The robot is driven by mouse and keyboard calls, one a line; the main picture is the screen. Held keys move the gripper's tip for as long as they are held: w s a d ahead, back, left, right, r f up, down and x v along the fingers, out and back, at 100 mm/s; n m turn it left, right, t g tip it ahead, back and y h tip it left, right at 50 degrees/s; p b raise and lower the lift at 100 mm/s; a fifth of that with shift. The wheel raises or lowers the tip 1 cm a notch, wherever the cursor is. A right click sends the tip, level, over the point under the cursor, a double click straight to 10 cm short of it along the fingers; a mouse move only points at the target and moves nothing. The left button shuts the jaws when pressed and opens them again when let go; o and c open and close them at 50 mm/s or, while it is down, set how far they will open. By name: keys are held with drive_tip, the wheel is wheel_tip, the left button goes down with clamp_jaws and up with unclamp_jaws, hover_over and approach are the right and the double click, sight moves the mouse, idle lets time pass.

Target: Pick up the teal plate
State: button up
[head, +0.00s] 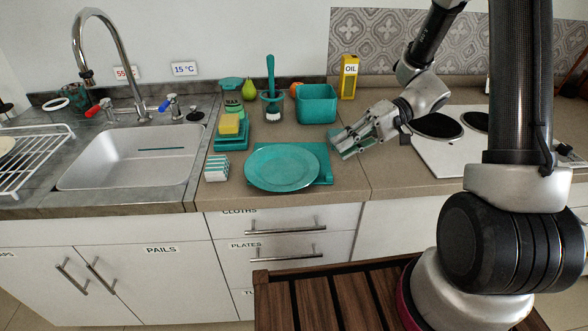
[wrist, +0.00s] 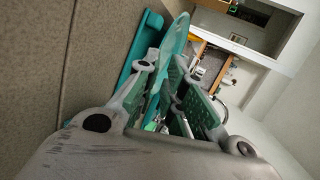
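The teal plate (head: 282,168) lies near the counter's front edge, resting on a flat teal board (head: 325,176). In the wrist view the plate (wrist: 176,36) shows edge-on just beyond my fingers, with the board (wrist: 146,38) beside it. My gripper (head: 340,144) is just right of the plate, low over the counter, with its fingers pointing left toward the plate's rim. In the wrist view my gripper (wrist: 165,72) has a gap between its green-padded fingers, so it is open. The plate's rim lines up with that gap; I cannot tell whether it is inside.
A teal bin (head: 317,104), an oil box (head: 349,77) and a utensil cup (head: 272,105) stand behind. A scale with a yellow sponge (head: 229,124) and a striped block (head: 216,168) stand left, beside the sink (head: 135,158). The stove (head: 455,150) is right.

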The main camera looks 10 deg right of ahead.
drive_tip(key=x, duration=0.7)
drive_tip(key=shift+w+f, duration=0.15)
drive_tip(key=shift+w, duration=0.25)
clamp_jaws()
